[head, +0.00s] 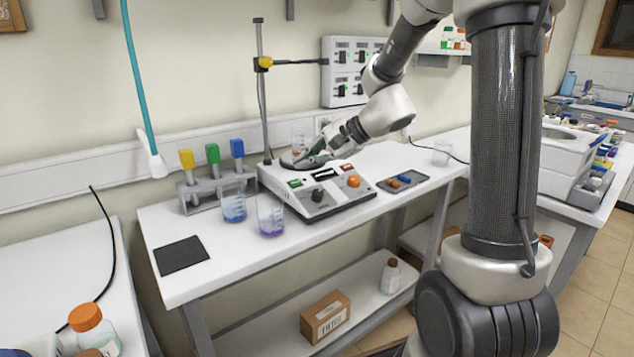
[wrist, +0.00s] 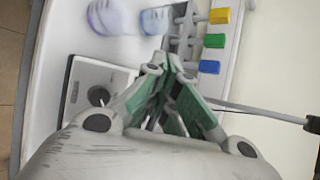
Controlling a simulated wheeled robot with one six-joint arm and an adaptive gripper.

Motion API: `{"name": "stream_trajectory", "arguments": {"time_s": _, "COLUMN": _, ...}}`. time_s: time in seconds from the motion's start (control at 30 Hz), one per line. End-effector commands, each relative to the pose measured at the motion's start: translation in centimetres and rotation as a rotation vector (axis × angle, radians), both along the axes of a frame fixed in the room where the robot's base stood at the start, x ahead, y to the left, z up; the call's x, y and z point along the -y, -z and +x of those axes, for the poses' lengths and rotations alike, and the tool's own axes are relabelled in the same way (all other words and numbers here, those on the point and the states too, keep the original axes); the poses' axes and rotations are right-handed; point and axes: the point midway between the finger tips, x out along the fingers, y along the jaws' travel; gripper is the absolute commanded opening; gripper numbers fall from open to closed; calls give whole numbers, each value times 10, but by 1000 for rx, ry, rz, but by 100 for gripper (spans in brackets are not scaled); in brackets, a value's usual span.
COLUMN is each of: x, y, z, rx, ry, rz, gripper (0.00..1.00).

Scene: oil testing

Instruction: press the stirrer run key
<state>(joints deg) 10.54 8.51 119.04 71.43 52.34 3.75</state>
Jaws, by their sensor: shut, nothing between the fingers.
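The stirrer (head: 318,196) is a white box on the white table, with a sloped front panel. The panel has a green key (head: 295,183) at left, a dark knob (head: 317,195), a dark display, a red key (head: 347,167) and an orange knob (head: 353,181).
A rack (head: 218,187) with yellow, green and blue-topped items stands left of the stirrer. Two beakers with blue (head: 233,207) and purple (head: 270,215) liquid stand in front. A metal stand (head: 262,90) rises behind. A small tray (head: 403,180) lies at right.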

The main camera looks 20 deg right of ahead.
Motion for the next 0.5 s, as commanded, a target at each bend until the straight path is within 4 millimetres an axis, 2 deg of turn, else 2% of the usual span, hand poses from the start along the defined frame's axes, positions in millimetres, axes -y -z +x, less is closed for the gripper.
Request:
{"name": "stream_trajectory", "arguments": {"time_s": 0.1, "x": -7, "y": -20, "z": 19, "rx": 32, "ry": 62, "rz": 67, "gripper": 0}}
{"name": "stream_trajectory", "arguments": {"time_s": 0.2, "x": -10, "y": -28, "z": 27, "rx": 42, "ry": 97, "rz": 104, "gripper": 0}}
{"name": "stream_trajectory", "arguments": {"time_s": 0.5, "x": -11, "y": -30, "z": 28, "rx": 37, "ry": 114, "rz": 120, "gripper": 0}}
